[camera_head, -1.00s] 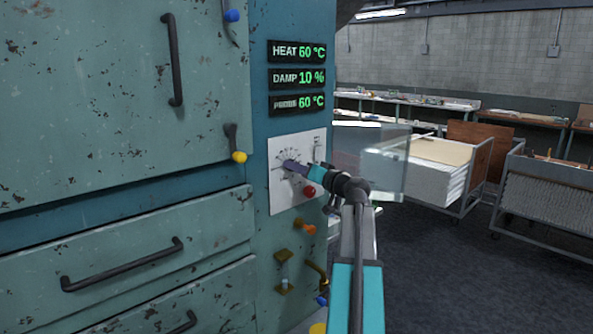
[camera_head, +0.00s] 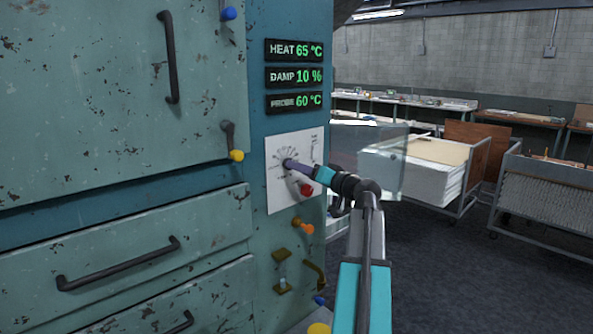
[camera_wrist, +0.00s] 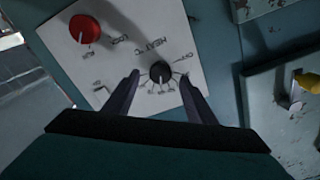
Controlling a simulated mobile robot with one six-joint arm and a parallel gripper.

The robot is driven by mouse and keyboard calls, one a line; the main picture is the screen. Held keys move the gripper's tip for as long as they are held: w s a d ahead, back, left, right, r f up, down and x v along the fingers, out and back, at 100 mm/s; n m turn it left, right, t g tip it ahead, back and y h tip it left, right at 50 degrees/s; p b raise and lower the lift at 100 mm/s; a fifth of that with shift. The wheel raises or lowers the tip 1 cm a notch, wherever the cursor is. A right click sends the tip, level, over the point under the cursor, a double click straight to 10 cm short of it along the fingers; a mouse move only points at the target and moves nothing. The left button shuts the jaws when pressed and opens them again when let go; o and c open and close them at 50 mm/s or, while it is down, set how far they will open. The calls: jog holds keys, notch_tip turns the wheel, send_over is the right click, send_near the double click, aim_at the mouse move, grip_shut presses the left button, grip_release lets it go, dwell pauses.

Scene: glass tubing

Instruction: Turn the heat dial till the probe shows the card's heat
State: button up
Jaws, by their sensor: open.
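The heat dial is a small black knob (camera_wrist: 160,72) on a white panel (camera_head: 276,198) of the teal cabinet. My gripper (camera_wrist: 158,80) is open, with one finger on each side of the knob in the wrist view; I cannot tell whether they touch it. In the head view my gripper (camera_head: 292,165) reaches the dial from the right and partly covers it. The heat display (camera_head: 295,50) reads 65 °C. The probe display (camera_head: 295,101) reads 60 °C. No card with a readable heat value shows.
A red knob (camera_wrist: 84,29) marked LOCK and RUN sits near the dial. The damp display (camera_head: 295,76) reads 10 %. An orange lever (camera_head: 304,227), a yellow-tipped latch (camera_head: 236,155) and drawer handles (camera_head: 118,264) stick out nearby.

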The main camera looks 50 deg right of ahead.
jog(key=s+b, duration=0.1)
jog(key=s, duration=0.9)
jog(key=shift+a+b, duration=0.3)
jog(key=shift+a, duration=0.1)
jog(key=shift+w, duration=0.1)
